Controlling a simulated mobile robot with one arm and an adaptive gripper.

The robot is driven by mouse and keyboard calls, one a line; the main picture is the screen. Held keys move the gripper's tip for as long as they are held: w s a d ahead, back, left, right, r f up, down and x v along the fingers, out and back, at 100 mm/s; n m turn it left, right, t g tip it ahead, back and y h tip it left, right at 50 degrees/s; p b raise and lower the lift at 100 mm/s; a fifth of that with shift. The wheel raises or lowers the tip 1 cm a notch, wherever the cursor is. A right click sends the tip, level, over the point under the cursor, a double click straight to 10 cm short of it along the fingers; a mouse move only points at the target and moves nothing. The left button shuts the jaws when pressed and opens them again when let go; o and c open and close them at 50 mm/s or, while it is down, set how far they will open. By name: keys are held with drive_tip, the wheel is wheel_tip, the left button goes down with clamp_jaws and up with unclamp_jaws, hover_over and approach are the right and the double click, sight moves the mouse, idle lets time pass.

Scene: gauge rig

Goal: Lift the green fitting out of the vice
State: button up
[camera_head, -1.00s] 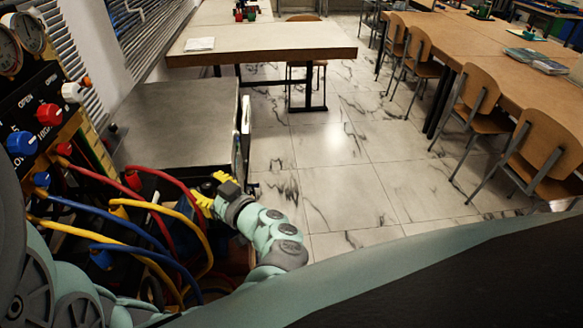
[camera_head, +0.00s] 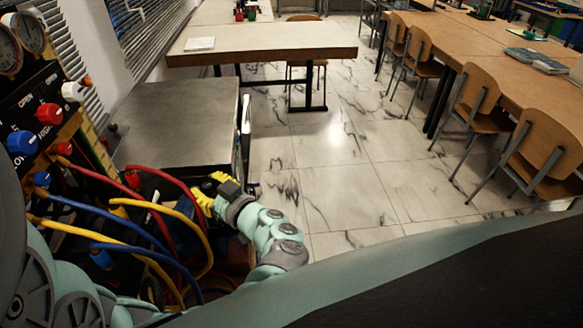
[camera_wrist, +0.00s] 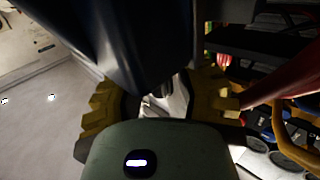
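My gripper (camera_head: 203,195) has yellow fingers and reaches in among the looped cables, near the front edge of the grey metal top. In the wrist view its two fingers (camera_wrist: 166,100) stand wide apart. A silvery metal piece (camera_wrist: 175,98) shows between them, and I cannot tell what it belongs to. I cannot make out the green fitting or the vice in either view.
A panel with knobs (camera_head: 45,115) and gauges stands at the left. The grey metal top (camera_head: 170,125) is bare. A wooden table (camera_head: 265,40) and chairs (camera_head: 540,150) stand beyond open tiled floor.

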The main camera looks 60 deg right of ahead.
drive_tip(key=shift+o, duration=0.7)
drive_tip(key=s+a+b, duration=0.1)
drive_tip(key=s+b, duration=0.2)
drive_tip(key=s, duration=1.3)
drive_tip(key=shift+a+r, duration=0.15)
drive_tip(key=shift+r, duration=0.3)
